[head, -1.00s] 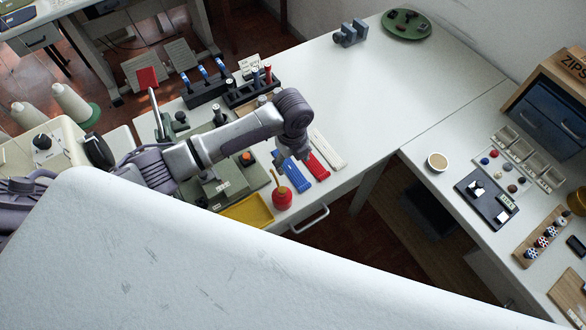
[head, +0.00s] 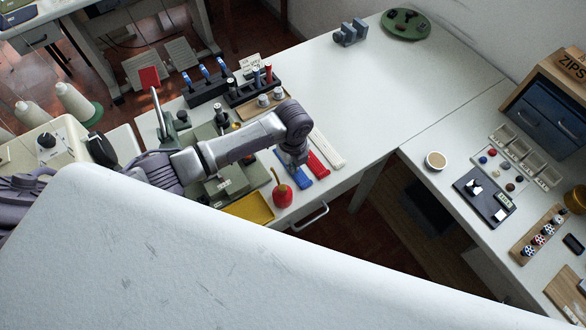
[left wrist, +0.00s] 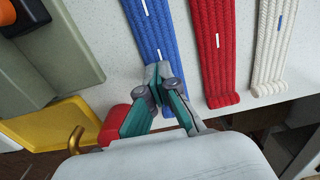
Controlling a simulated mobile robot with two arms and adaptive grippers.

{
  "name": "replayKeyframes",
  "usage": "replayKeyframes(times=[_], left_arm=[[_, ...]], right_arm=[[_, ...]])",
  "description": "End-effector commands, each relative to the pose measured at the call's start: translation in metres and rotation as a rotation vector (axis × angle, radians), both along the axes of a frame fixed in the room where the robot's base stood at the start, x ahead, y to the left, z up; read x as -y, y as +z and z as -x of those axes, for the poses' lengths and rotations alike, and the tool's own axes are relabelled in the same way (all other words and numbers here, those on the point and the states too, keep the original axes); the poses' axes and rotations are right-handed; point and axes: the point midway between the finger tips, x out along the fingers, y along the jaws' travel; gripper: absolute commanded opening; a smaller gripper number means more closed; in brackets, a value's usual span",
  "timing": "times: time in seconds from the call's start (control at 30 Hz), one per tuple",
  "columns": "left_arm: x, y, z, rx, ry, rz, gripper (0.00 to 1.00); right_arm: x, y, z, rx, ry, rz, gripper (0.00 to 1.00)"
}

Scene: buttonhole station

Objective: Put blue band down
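The blue band (head: 306,181) lies beside the red band, and a long stretch of it shows in the left wrist view (left wrist: 149,28). It looks flat, in line with the other bands. My left gripper (left wrist: 158,72) is over the near part of the blue band. Its fingertips are close together and appear to pinch the band; the contact is partly hidden by the fingers. In the head view my left gripper (head: 292,160) covers the middle of the band. My right gripper is not in view.
The red band (head: 318,165) and white band (head: 328,150) lie to the right. A red round object (head: 282,196) and a yellow tray (head: 250,208) are near the front edge. Bottles stand in a black rack (head: 250,92) behind.

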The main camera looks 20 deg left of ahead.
Motion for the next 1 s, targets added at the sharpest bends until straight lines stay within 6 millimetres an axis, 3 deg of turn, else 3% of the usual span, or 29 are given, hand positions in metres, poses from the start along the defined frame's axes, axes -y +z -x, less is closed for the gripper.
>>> replayKeyframes(times=[0.47,0.63,0.77,1.0], left_arm=[[0.0,0.001,0.001,-0.002,0.0,0.0,0.0],[0.0,0.017,0.0,0.001,-0.001,-0.001,0.0],[0.0,0.041,-0.001,0.004,-0.002,0.0,0.0],[0.058,0.071,0.011,0.003,-0.005,0.005,0.0]], right_arm=[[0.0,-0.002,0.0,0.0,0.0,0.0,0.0],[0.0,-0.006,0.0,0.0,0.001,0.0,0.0],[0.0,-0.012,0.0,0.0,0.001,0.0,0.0],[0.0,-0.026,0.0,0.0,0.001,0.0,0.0]])
